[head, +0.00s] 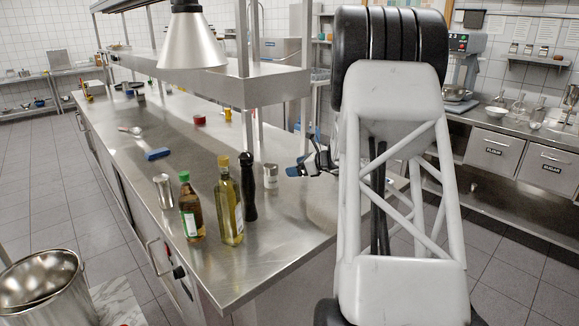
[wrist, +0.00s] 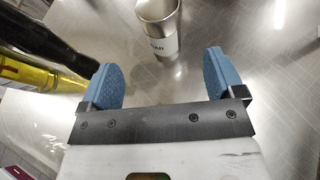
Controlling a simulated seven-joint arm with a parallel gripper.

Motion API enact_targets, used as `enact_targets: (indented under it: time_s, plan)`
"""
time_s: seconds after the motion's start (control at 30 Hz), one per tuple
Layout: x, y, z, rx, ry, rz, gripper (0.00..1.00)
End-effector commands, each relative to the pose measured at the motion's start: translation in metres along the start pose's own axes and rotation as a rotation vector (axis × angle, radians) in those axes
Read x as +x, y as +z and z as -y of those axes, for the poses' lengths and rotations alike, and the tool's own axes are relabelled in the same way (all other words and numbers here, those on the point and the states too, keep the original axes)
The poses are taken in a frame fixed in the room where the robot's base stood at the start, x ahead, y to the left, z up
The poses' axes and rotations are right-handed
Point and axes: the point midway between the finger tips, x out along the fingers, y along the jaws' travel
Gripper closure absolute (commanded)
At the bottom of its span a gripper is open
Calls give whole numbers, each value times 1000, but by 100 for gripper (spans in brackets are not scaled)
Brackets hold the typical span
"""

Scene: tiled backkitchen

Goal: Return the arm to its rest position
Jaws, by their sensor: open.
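My gripper (head: 306,166) is to the right of the silver shaker (head: 270,176) in the head view, near the right part of the steel counter (head: 290,215). In the wrist view my gripper (wrist: 162,82) has its two blue fingertips wide apart with nothing between them. The labelled silver shaker (wrist: 160,30) stands just ahead of the fingertips, apart from them. My arm covers the right middle of the head view and hides part of the counter's end.
A black pepper mill (head: 248,188), an oil bottle (head: 229,205), a green-capped bottle (head: 191,210) and a steel cup (head: 163,190) stand left of the shaker. A blue item (head: 158,154) lies farther back. A shelf (head: 240,85) and lamp (head: 192,45) overhang the counter.

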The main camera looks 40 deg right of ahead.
Motion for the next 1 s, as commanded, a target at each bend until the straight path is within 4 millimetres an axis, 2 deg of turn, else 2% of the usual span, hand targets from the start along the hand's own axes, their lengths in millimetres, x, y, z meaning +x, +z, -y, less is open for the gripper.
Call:
enact_targets:
  time_s: [0.33,0.57,0.77,1.0]
  plan:
    - [0,2,-1,-8,3,-3,12]
    - [-1,24,-22,-142,44,-51,12]
    - [-6,64,-66,-427,134,-146,12]
    - [-24,116,-132,-868,284,-279,12]
